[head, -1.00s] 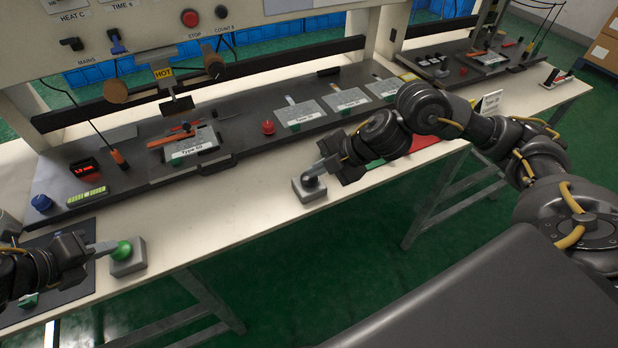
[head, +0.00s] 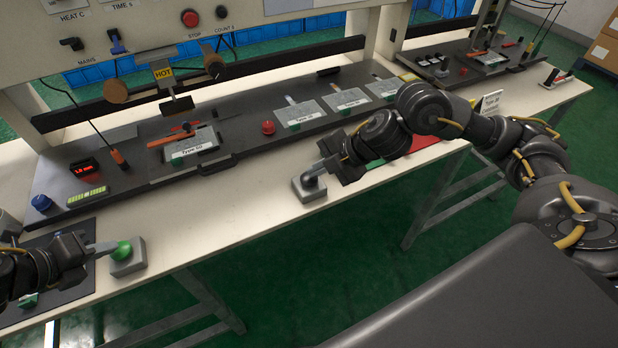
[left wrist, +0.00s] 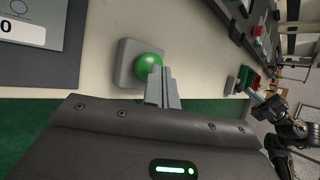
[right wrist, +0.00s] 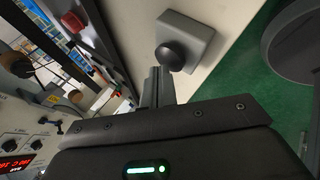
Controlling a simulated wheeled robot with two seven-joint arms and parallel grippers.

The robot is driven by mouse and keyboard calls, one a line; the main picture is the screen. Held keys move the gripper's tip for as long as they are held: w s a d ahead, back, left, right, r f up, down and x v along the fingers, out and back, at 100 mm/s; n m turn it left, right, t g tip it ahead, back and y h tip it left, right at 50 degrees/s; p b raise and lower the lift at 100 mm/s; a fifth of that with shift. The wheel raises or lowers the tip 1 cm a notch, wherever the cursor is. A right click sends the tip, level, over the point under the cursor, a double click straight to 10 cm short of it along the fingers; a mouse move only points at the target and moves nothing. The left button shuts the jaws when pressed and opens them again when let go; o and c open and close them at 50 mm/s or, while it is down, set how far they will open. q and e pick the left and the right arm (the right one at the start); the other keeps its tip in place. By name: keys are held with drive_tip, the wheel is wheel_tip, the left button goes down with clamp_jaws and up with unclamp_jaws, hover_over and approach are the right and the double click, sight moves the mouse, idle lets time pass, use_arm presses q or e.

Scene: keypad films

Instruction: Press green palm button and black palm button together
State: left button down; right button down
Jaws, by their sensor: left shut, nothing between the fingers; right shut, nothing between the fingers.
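The green palm button (head: 122,250) is a green dome on a grey box (head: 128,267) near the bench's front edge at the left. My left gripper (head: 112,247) is shut, its fingertips at the dome; the dome also shows in the left wrist view (left wrist: 149,66), partly behind the fingers. The black palm button (head: 309,179) is a dark dome on a grey box (head: 309,193) at mid-bench. My right gripper (head: 319,168) is shut, its fingertips at that dome; the right wrist view shows the black dome (right wrist: 171,56) just past them. I cannot tell whether either dome is pressed down.
A dark base plate (head: 110,193) with a hot press head (head: 176,103), labelled film plates and a red knob (head: 268,127) lies behind the buttons. Bare pale bench (head: 225,210) lies between the two button boxes.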

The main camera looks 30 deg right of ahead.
use_arm(q)
drive_tip(key=shift+f, duration=0.7)
use_arm(e)
drive_tip(key=shift+f, duration=0.7)
use_arm(q)
drive_tip(key=shift+s, duration=0.1)
use_arm(e)
drive_tip(key=shift+s+f, duration=0.15)
drive_tip(key=shift+f, duration=0.15)
idle(0.4)
use_arm(q)
drive_tip(key=shift+s+f, duration=0.2)
drive_tip(key=shift+f, duration=0.2)
use_arm(e)
drive_tip(key=shift+s+f, duration=0.1)
drive_tip(key=shift+s, duration=0.05)
idle(1.1)
idle(0.3)
